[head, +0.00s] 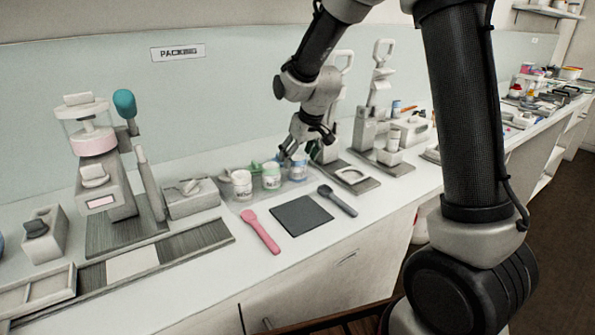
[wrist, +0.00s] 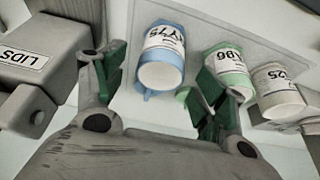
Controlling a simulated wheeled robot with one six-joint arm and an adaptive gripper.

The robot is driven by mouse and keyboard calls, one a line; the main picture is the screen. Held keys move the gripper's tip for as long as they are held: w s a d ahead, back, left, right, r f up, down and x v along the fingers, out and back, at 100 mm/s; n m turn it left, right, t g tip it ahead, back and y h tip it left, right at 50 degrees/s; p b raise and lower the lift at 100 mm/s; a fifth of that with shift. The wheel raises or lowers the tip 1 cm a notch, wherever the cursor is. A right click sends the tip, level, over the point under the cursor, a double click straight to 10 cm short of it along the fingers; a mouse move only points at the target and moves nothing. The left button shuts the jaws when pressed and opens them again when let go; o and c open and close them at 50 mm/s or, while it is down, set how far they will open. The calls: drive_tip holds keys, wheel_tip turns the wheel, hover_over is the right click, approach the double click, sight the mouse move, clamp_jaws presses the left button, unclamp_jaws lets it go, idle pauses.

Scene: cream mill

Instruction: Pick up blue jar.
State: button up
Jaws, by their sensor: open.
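The blue jar (head: 298,169) stands on the counter at the right end of a short row of jars, with a white label around it. My gripper (head: 305,146) is open and empty, just above and behind the blue jar. In the wrist view my gripper (wrist: 155,90) shows green finger pads, and no contact with the blue jar can be made out.
A green jar (head: 271,175) stands close left of the blue jar, and its label shows beside my right finger in the wrist view (wrist: 230,62). A white jar (head: 242,185) is further left. A box marked LIDS (wrist: 25,60) sits near my left finger. A dark mat (head: 301,215) lies in front.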

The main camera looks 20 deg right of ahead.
drive_tip(key=shift+x, duration=0.8)
drive_tip(key=c, duration=0.9)
drive_tip(key=shift+r, duration=0.1)
